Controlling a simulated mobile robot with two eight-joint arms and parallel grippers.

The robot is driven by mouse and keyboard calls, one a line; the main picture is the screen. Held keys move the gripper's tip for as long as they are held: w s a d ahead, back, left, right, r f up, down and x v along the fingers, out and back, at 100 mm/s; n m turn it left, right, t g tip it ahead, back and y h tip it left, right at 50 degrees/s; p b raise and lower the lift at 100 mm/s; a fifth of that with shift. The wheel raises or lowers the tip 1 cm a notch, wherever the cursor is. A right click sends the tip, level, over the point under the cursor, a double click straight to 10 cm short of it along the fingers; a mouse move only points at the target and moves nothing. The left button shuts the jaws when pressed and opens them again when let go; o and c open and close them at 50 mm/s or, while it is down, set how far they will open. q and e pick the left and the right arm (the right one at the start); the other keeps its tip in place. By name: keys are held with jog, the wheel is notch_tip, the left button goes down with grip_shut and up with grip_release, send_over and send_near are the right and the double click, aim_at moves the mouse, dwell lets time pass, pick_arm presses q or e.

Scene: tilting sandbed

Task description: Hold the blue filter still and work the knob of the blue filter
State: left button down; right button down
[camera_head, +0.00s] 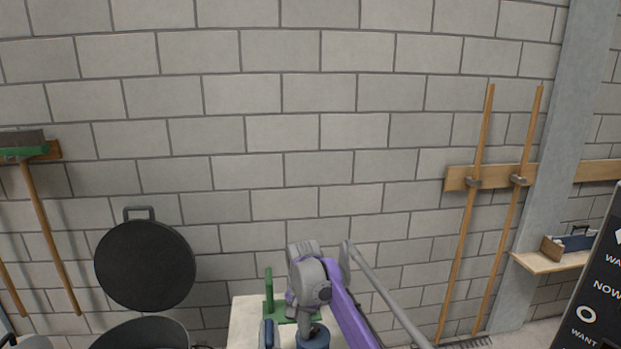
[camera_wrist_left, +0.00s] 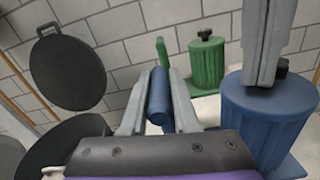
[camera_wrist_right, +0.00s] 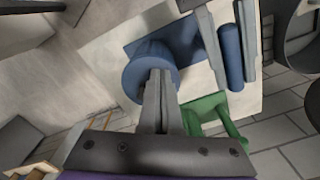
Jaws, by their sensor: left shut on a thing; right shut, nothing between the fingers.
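The blue filter (camera_wrist_left: 268,125) is a ribbed blue drum on a blue base plate (camera_wrist_right: 185,40), with an upright blue handle post (camera_wrist_left: 158,95) beside the drum. In the left wrist view my left gripper (camera_wrist_left: 160,110) has a finger on each side of the post and is shut on it. My right gripper (camera_wrist_right: 158,95) is shut and empty, its fingertips over the drum's top. In the left wrist view a dark knob (camera_wrist_left: 282,67) shows partly behind the right fingers, which hide the rest. I cannot tell whether they touch it. The drum stands upright in the head view (camera_head: 314,337).
A similar green filter (camera_wrist_left: 206,65) with a black knob and green post stands behind, close to the blue one, on the pale table (camera_head: 243,315). A black round lid (camera_head: 145,265) leans on the block wall, above a dark tub (camera_head: 140,335). A dark screen (camera_head: 590,300) stands at right.

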jog(key=shift+w+d, duration=0.2)
jog(key=shift+d, duration=0.05)
dwell(0.4)
jog(key=shift+s+d, duration=0.2)
jog(key=shift+d, duration=0.1)
jog(key=shift+s+d, duration=0.1)
jog(key=shift+d, duration=0.65)
jog(key=shift+s, duration=0.35)
notch_tip(320, 180, up, 6)
jog(key=shift+s, duration=0.15)
dwell(0.6)
